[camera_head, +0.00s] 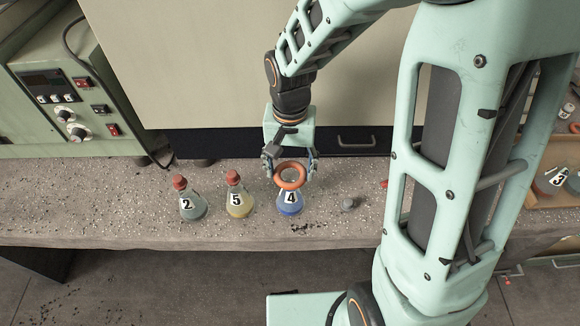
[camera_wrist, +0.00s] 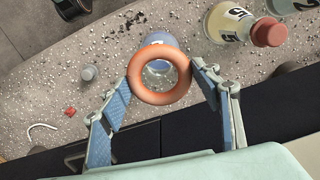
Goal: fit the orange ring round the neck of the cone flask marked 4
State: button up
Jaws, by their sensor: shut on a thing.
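The orange ring (camera_head: 290,186) is held level between the two fingers of my gripper (camera_head: 290,168). In the wrist view the ring (camera_wrist: 135,76) sits between the blue finger pads of my gripper (camera_wrist: 161,74), gripped at its sides. The cone flask marked 4 (camera_head: 290,208), with blue contents, stands upright on the bench directly below the ring. In the wrist view part of the flask (camera_wrist: 160,39) shows past the ring's far edge, and its glass shows through the hole. The ring overlaps the neck in the picture; I cannot tell whether the neck enters it.
The flask marked 5 (camera_head: 240,206) and the flask marked 2 (camera_head: 192,209), both red-stoppered, stand to the left on the bench (camera_head: 120,215). A small grey piece (camera_head: 348,204) lies to the right. A tray (camera_head: 545,198) with a flask marked 3 is far right.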

aim_at(290, 183)
jog(key=shift+f+b, duration=2.3)
jog(key=shift+f, duration=0.6)
jog(key=o, duration=1.4)
jog(key=o, duration=0.4)
jog(key=shift+o, duration=0.2)
jog(key=shift+r, duration=0.2)
jog(key=shift+r+p, duration=3.4)
jog(key=shift+r, duration=0.7)
